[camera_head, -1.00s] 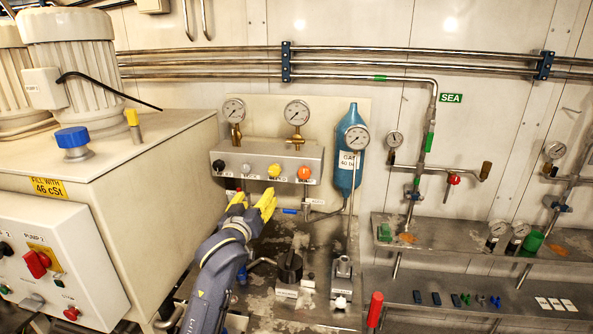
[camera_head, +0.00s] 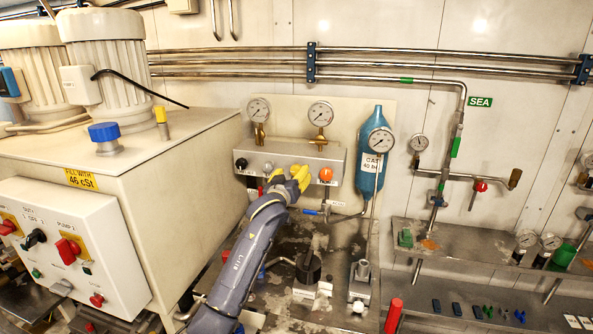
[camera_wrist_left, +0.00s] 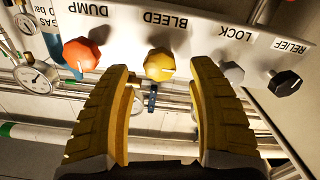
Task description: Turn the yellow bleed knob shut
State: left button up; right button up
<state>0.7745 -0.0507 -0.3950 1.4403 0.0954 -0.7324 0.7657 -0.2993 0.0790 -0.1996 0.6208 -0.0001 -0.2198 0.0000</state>
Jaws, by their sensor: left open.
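The yellow bleed knob (camera_wrist_left: 159,65) is a faceted knob under the word BLEED on the panel, seen upside down in the left wrist view. My left gripper (camera_wrist_left: 161,68) is open, with a thick yellow finger to each side of the knob in that picture. Both fingers are clear of its sides; I cannot tell how much depth lies between the tips and the knob. In the head view my left gripper (camera_head: 290,176) is in front of the panel, and its yellow fingers cover the knob or blend with it. My right gripper is not in view.
The orange DUMP knob (camera_wrist_left: 81,54) and the grey LOCK knob (camera_wrist_left: 232,73) flank the bleed knob. The black RELIEF knob (camera_wrist_left: 285,83) is farther along. A blue gas bottle (camera_head: 371,165) stands right of the panel (camera_head: 292,153). A large beige cabinet (camera_head: 190,185) is at left.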

aim_at(295, 171)
pick_arm(q)
jog(key=shift+x, duration=2)
grip_shut()
